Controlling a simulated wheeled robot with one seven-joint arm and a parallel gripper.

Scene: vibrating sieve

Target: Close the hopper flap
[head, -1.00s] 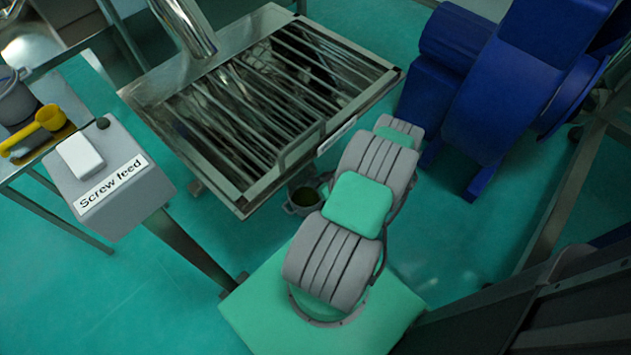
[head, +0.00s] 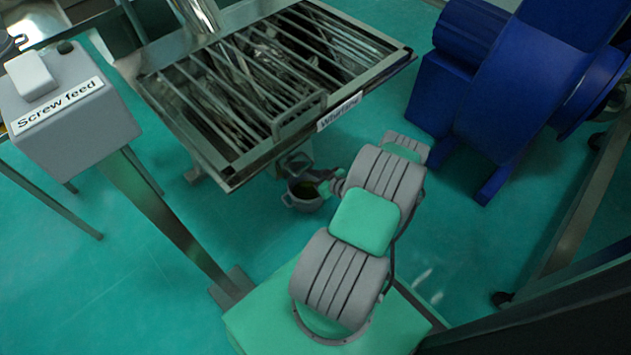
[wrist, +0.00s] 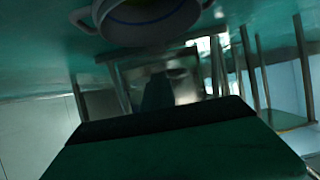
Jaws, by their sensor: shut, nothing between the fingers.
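The metal hopper (head: 225,180) with a barred grate stands at top centre in the head view. A raised metal handle (head: 300,117) stands at its front edge beside a label. I cannot make out for certain which part is the flap. A small grey piece (head: 292,165) under the front edge may be part of it or of the outlet. My gripper (head: 331,187) is small and partly hidden by my arm in the head view. It is shut and empty, low in front of the hopper, close to a grey pot. Whether it touches anything cannot be told.
The grey pot (head: 304,198) stands on the floor below the hopper's front edge; it also shows in the wrist view (wrist: 145,18). A screw feed box (head: 65,105) on a post is at left. A blue machine (head: 500,85) stands at right. Green floor lies between.

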